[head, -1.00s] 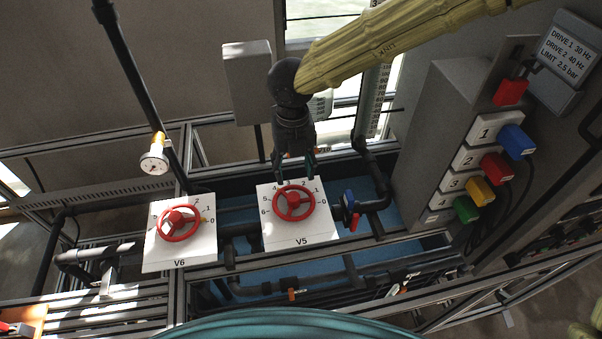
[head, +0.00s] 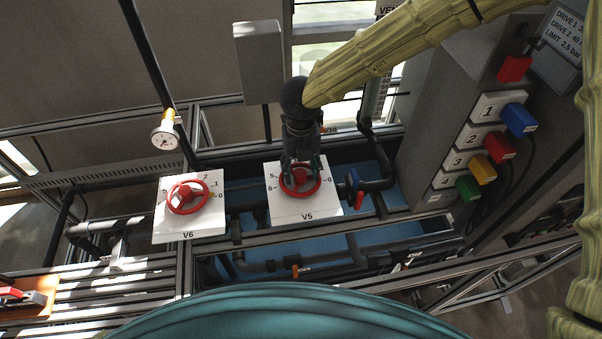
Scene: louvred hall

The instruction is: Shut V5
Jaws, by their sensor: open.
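The V5 valve is a red handwheel (head: 316,190) on a white plate (head: 290,212) marked V5, with a number scale around it. The 5, 6 and 0 marks show; the upper part of the scale is hidden behind my gripper. My gripper (head: 301,176) is open, pointing down over the V5 wheel, with its fingers around the hub area. Whether the fingers touch the wheel cannot be told. The wheel's pointer cannot be made out.
A similar red wheel, V6 (head: 187,211), stands to the left, with a pressure gauge (head: 165,135) above it. A blue-handled valve (head: 353,188) is close right of V5. A grey cabinet with coloured plugs (head: 519,119) stands at the right.

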